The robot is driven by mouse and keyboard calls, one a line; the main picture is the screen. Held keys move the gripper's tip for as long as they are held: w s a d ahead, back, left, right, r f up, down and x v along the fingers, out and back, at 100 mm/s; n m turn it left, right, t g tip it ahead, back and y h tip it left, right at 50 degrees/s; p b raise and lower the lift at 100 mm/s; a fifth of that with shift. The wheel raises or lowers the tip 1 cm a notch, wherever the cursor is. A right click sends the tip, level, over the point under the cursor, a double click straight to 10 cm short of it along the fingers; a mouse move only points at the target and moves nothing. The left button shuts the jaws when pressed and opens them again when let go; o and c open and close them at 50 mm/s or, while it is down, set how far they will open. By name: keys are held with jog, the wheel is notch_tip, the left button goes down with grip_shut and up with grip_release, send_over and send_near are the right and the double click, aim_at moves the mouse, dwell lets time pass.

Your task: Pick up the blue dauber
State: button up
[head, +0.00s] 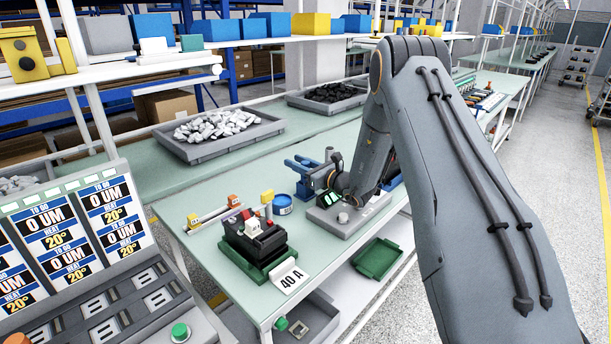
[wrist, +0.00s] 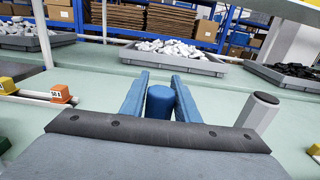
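My gripper (wrist: 160,82) has two blue fingers, level and pointing toward the back of the bench. The blue dauber (wrist: 160,104), a round-topped upright cylinder, is between them in the wrist view. It almost fills the gap; I cannot tell whether the fingers press on it. In the head view my gripper (head: 303,165) is above the bench, right of the blue round pot (head: 283,205). The dauber's lower end is hidden in the wrist view.
A black breaker on a green base (head: 255,262) stands at the front left by a "40 A" card (head: 290,277). A grey plate (head: 345,218) lies under my wrist. Grey bins of white parts (head: 220,133) and black parts (head: 328,97) stand behind. A grey post (wrist: 257,111) stands to the right.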

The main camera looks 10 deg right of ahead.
jog(key=c, duration=0.6)
jog(key=shift+o, duration=0.2)
notch_tip(320, 180, up, 10)
jog(key=b, duration=0.2)
jog(key=shift+b, duration=0.4)
